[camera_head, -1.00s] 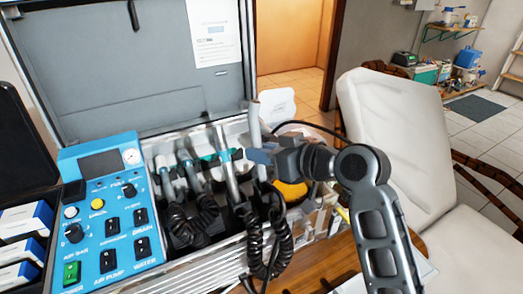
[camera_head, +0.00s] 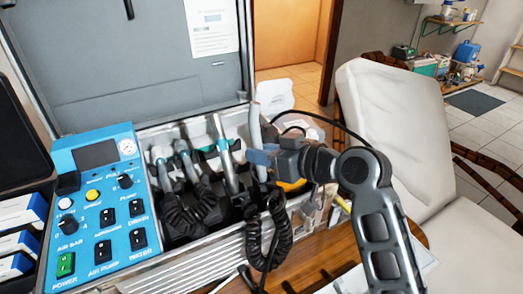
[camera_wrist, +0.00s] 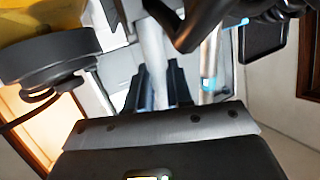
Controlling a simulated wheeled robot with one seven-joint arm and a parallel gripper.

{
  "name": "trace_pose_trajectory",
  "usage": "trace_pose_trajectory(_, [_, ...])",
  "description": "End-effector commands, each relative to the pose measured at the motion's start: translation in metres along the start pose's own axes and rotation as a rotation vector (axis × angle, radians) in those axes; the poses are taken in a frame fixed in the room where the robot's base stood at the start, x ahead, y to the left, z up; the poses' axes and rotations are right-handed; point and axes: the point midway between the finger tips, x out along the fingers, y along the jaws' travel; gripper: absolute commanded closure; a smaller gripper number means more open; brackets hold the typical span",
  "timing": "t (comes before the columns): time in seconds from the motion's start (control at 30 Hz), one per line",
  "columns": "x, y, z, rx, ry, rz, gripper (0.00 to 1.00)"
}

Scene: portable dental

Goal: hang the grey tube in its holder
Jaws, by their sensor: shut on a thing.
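The grey tube (camera_head: 256,125) is in my gripper (camera_head: 262,158), at the right end of the row of instruments in the open case. It stands nearly upright, leaning slightly left at the top. In the wrist view the tube (camera_wrist: 154,55) runs between the two dark fingers (camera_wrist: 157,88), which are shut on it. A black coiled hose (camera_head: 253,238) hangs below it over the case's front edge. The black holder row (camera_head: 237,201) is partly hidden by hoses and tubes. I cannot tell whether the tube's lower end touches its holder.
A silver tube with a blue band (camera_head: 226,165) stands close left of the held tube. Other handpieces (camera_head: 185,160) hang further left, beside the blue control panel (camera_head: 104,210). A white chair (camera_head: 395,130) is at the right. The lid (camera_head: 130,65) stands open behind.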

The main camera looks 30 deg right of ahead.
Motion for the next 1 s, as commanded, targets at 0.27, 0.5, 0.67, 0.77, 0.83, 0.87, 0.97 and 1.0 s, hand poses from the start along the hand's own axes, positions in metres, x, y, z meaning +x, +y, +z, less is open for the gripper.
trace_pose_trajectory(0.27, [-0.0001,-0.0001,0.0006,0.000,0.001,0.000,0.78])
trace_pose_trajectory(0.5, [-0.0001,-0.0001,0.0006,0.000,0.001,0.000,0.55])
trace_pose_trajectory(0.67, [0.0000,-0.0001,0.0006,0.000,0.000,0.000,0.50])
trace_pose_trajectory(0.77, [0.0000,-0.0001,0.0007,0.000,0.000,0.000,0.50])
trace_pose_trajectory(0.83, [0.0000,-0.0001,0.0007,0.000,0.000,0.000,0.50])
trace_pose_trajectory(0.87, [0.0000,-0.0001,0.0007,0.000,0.000,0.000,0.50])
trace_pose_trajectory(0.97, [-0.0001,-0.0001,0.0007,0.000,0.000,0.000,0.50])
trace_pose_trajectory(1.0, [-0.0007,0.0000,0.0006,0.000,0.000,0.000,0.50])
